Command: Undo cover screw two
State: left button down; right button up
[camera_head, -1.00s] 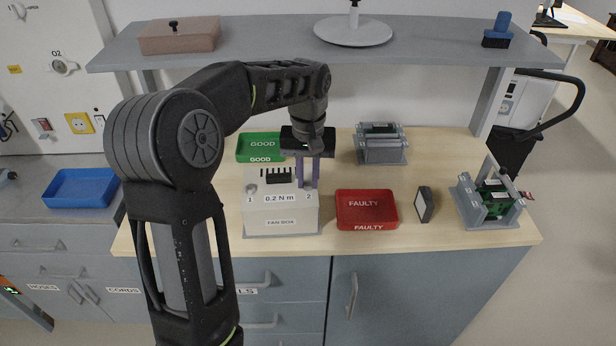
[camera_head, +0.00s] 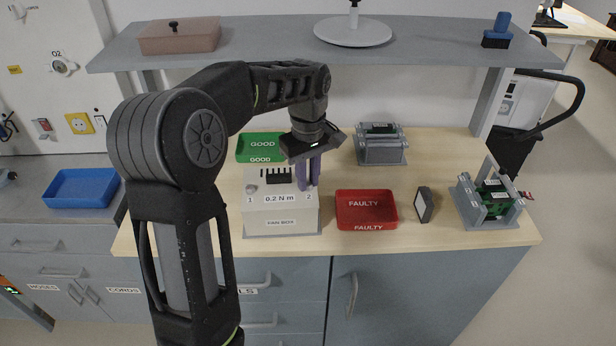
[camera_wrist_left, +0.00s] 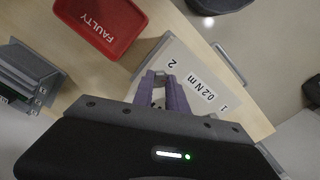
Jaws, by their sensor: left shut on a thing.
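The white fan box (camera_head: 281,215) stands on the wooden bench, with labels 1, 2 and 0.2 N m on its top. Cover screw one (camera_head: 251,189) is a grey knob at the left of the top. My left gripper (camera_head: 308,186) points down at the right of the top beside label 2, its purple fingers shut on cover screw two. The fingers mostly hide that screw. In the left wrist view the fingers (camera_wrist_left: 162,88) meet the box (camera_wrist_left: 200,72) near label 2. My right gripper is not in view.
A red FAULTY tray (camera_head: 366,210) lies right of the box and a green GOOD tray (camera_head: 262,147) behind it. Grey fixtures with green boards (camera_head: 381,146) stand at the back and right (camera_head: 488,204). A shelf (camera_head: 270,45) overhangs the bench.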

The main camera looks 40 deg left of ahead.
aim_at(308, 184)
pick_arm(q)
jog(key=c, duration=1.3)
grip_release()
notch_tip(308, 184, up, 8)
jog(key=shift+f, duration=0.1)
